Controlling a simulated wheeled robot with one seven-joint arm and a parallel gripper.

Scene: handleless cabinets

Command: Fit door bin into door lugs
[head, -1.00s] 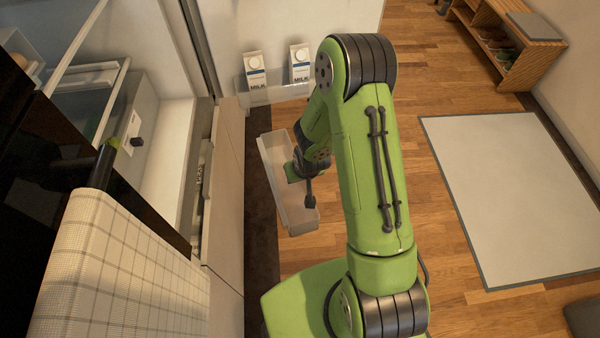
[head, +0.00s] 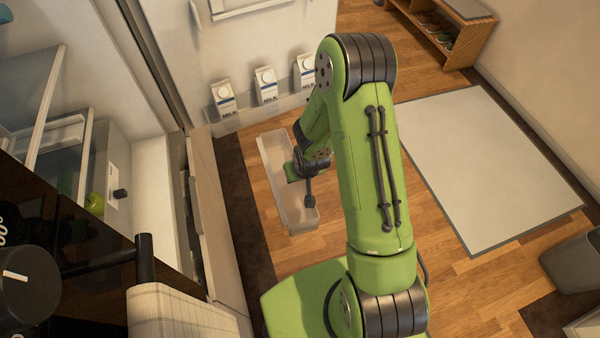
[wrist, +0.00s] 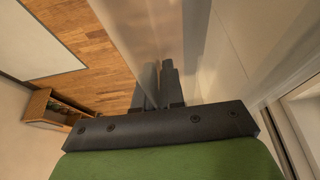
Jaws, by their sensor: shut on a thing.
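My gripper (head: 303,190) is shut on the door bin (head: 270,165), a long pale translucent trough. The bin hangs above the wooden floor in front of the open fridge. My arm covers part of its right side. In the wrist view the fingers (wrist: 157,88) grip the bin's thin wall (wrist: 145,40). The open fridge door (head: 265,50) stands at the back, with a lower bin holding milk cartons (head: 265,85). A pale bracket or bin part (head: 245,8) shows on the door higher up. I cannot make out the lugs themselves.
The fridge interior (head: 120,160) with a drawer and a green apple (head: 95,203) is at the left. An oven handle with a towel (head: 185,310) is at the lower left. A pale mat (head: 490,165), a shoe bench (head: 440,30) and a grey bin (head: 575,260) are at the right.

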